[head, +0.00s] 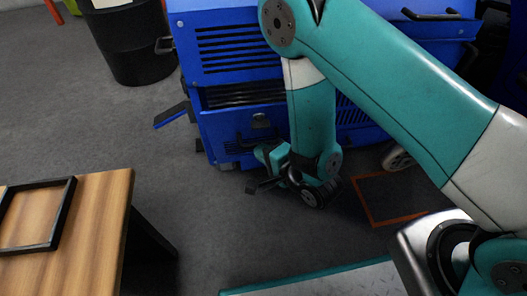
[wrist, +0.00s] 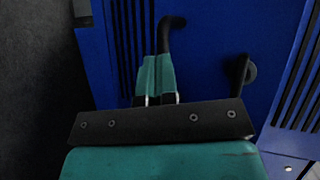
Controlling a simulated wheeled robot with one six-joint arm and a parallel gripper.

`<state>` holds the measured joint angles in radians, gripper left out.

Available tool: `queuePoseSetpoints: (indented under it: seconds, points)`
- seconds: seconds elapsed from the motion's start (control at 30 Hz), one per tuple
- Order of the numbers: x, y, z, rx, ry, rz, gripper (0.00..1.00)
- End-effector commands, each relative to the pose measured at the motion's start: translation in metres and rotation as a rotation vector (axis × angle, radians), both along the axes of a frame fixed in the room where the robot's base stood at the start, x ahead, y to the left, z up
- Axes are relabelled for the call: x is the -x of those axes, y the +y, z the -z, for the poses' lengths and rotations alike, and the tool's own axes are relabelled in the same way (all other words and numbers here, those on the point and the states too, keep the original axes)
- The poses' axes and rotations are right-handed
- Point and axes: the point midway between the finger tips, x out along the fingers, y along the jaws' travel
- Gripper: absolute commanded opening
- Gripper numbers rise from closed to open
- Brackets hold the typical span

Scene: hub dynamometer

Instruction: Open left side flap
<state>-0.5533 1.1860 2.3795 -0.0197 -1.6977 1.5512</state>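The blue dynamometer housing (head: 226,55) stands at the top of the head view, with slotted vents on its front. My gripper (head: 262,181) is low at its front, near the floor. In the wrist view, the two teal fingers of my gripper (wrist: 157,75) are close together around the lower end of a black hooked handle (wrist: 169,32). The handle rises from between the fingertips and bends right. Behind it is a blue panel (wrist: 205,70) with dark slots. The handle's lower end is hidden by the fingers. I cannot tell the left side flap's outline clearly.
A second black handle or latch (wrist: 240,75) sits right of my gripper. A black bin (head: 127,42) stands at the back left. A wooden table (head: 95,235) with a black frame (head: 68,208) is at the lower left. An orange-edged mat (head: 398,198) lies right. Grey floor is clear between.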

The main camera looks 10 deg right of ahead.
Motion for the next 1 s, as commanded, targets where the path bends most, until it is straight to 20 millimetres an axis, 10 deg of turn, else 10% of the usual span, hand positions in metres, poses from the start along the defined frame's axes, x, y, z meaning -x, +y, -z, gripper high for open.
queuePoseSetpoints:
  seconds: [0.27,0.57,1.0]
  points:
    - [0.0,0.0,0.001,0.002,0.002,0.001,0.64]
    - [0.003,0.0,0.001,-0.001,0.002,0.0,0.64]
    - [0.057,0.0,0.002,0.002,0.005,-0.001,0.64]
